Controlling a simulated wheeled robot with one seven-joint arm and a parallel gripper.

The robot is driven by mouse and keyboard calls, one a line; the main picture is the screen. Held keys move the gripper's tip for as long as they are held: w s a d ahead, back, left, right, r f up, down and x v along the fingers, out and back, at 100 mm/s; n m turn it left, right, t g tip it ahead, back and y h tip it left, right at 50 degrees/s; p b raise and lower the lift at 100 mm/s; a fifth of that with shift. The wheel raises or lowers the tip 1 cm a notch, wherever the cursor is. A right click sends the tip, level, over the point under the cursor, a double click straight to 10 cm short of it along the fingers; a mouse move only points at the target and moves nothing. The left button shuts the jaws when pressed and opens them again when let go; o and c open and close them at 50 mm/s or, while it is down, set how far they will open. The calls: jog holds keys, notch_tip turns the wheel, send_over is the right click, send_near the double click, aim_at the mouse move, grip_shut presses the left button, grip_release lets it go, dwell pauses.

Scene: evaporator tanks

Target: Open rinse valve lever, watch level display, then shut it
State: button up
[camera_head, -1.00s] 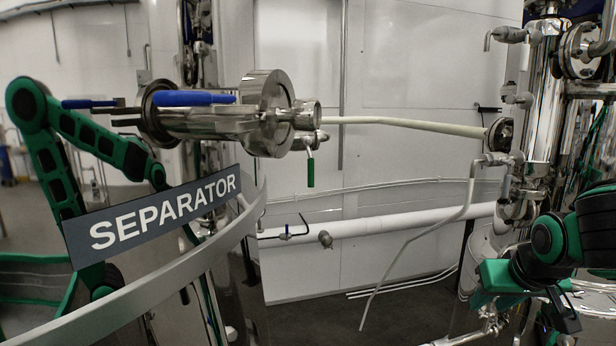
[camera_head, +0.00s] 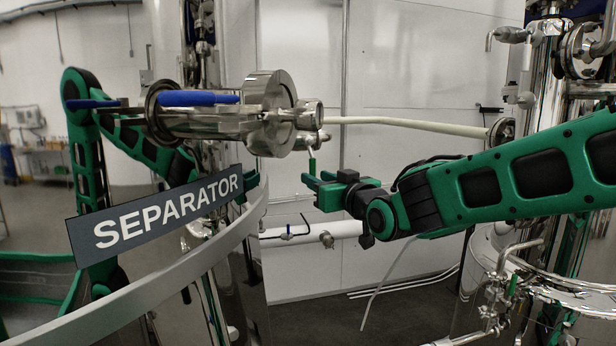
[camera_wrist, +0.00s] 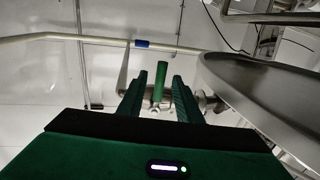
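The small valve lever with a green grip (camera_head: 312,166) hangs straight down below the steel flanged fitting (camera_head: 275,110) in the head view. My gripper (camera_head: 310,183) is just below it, pointing left, with the finger ends close to the grip. In the wrist view the green grip (camera_wrist: 159,82) stands between the two open fingers of my gripper (camera_wrist: 159,88), with a gap on each side. I cannot tell how far the grip reaches in between the fingers. No level display can be made out in either view.
A blue-handled lever (camera_head: 198,98) lies level on the fitting to the left. The SEPARATOR sign (camera_head: 155,215) and curved rail (camera_head: 190,270) are at lower left. A pale hose (camera_head: 400,122) runs behind, above my arm. A white pipe (camera_head: 345,229) runs below my gripper.

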jog(key=x, duration=0.7)
jog(key=shift+w, duration=0.2)
grip_shut()
